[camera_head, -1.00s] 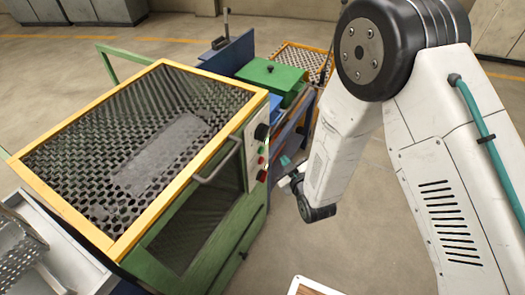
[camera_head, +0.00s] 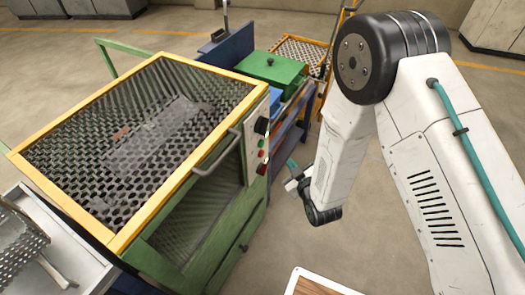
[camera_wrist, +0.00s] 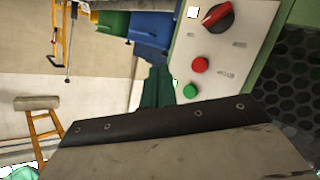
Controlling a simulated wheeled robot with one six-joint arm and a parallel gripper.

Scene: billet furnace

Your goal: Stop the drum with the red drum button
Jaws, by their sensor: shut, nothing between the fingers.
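The red drum button (camera_wrist: 199,64) sits on the pale control panel (camera_wrist: 225,50), between a green button (camera_wrist: 190,90) and a knob with a red handle (camera_wrist: 217,15). In the head view the red button (camera_head: 261,155) is small on the green machine's right side. My gripper (camera_head: 291,165) is to the right of this panel, apart from it. Its dark teal fingers (camera_wrist: 157,88) are shut and empty, beside the green button in the wrist picture. The drum (camera_head: 160,135) is seen only through the mesh cover.
The machine's yellow-framed mesh cover (camera_head: 85,85) and bar handle (camera_head: 213,160) are left of the panel. A green box (camera_head: 275,72) and blue bench parts stand behind my gripper. A grey tray (camera_head: 85,255) is at lower left.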

